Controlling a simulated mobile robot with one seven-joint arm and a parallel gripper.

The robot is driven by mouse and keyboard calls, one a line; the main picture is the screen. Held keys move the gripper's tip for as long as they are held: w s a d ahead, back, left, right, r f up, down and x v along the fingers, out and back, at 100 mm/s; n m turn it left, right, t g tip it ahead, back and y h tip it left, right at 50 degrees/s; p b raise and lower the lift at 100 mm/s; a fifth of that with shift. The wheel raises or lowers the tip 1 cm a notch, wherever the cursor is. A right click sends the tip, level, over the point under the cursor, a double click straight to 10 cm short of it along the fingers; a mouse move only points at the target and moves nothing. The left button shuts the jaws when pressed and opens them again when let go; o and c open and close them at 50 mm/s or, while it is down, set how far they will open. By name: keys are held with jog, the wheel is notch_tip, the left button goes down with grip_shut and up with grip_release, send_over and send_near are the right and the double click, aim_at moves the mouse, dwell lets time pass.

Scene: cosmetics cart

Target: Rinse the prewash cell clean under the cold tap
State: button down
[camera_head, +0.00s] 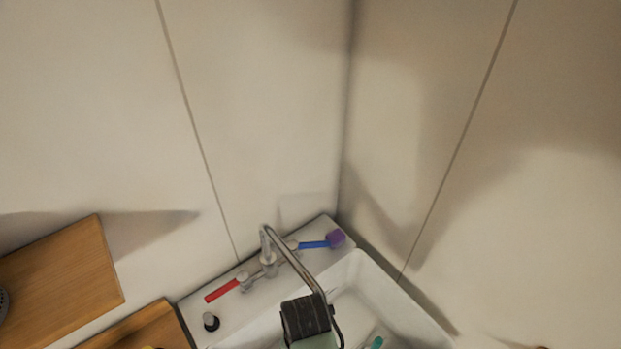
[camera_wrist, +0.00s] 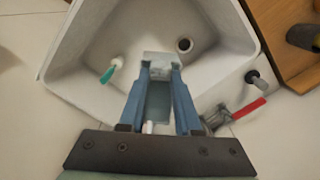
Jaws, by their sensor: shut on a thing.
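My gripper (camera_wrist: 160,75) is over the white sink in the wrist view, its two blue fingers shut on a pale, clear-looking block. I take this block to be the prewash cell (camera_wrist: 157,101); the fingers hide its sides, and its contents cannot be told. In the head view my dark wrist hides the jaws and the cell. The metal tap (camera_head: 268,262) stands at the back of the sink, its spout arching towards my wrist. Its blue lever (camera_head: 315,244) points right, with a purple piece (camera_head: 336,238) at its end. Its red lever (camera_head: 222,291) points left. No water stream is visible.
The white sink (camera_wrist: 105,30) has a round drain (camera_wrist: 184,45). A small teal-and-white item (camera_wrist: 112,70) lies in it. A dark-topped knob (camera_head: 211,321) stands on the rim. A wooden surface (camera_head: 65,275) is at the left. Walls close in behind and right.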

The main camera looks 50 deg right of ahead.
jog(key=shift+a+r, duration=0.1)
jog(key=shift+a, duration=0.2)
jog(key=s+a+r, duration=0.1)
jog(key=a+r, duration=0.3)
jog(key=r, duration=0.2)
jog(key=shift+s+a, duration=0.3)
jog(key=shift+s, duration=0.05)
dwell(1.1)
